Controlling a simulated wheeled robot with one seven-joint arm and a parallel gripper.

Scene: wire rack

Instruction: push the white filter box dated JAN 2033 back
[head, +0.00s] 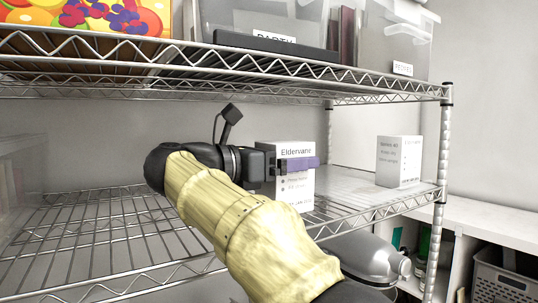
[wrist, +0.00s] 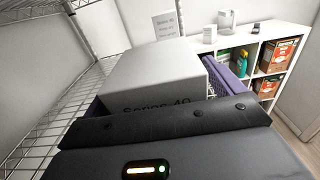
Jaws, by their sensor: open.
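A white box (head: 296,186) marked Eldervane stands upright on the middle wire shelf (head: 110,226). A small line near its foot seems to end in JAN 2033, but it is hard to read. My gripper (head: 292,164) is at this box, with one purple finger across its printed face; the other finger is hidden there. In the wrist view the box (wrist: 155,72) fills the space between the open purple fingers of my gripper (wrist: 165,92), with part of its lettering cut off by the gripper body. I cannot tell whether they touch it.
A second white box (head: 399,161) stands farther right on the same shelf, near the rack post (head: 443,150). The upper shelf (head: 250,62) holds clear bins above my arm. The shelf left of my gripper is bare. A low white shelf unit (head: 490,222) stands beyond.

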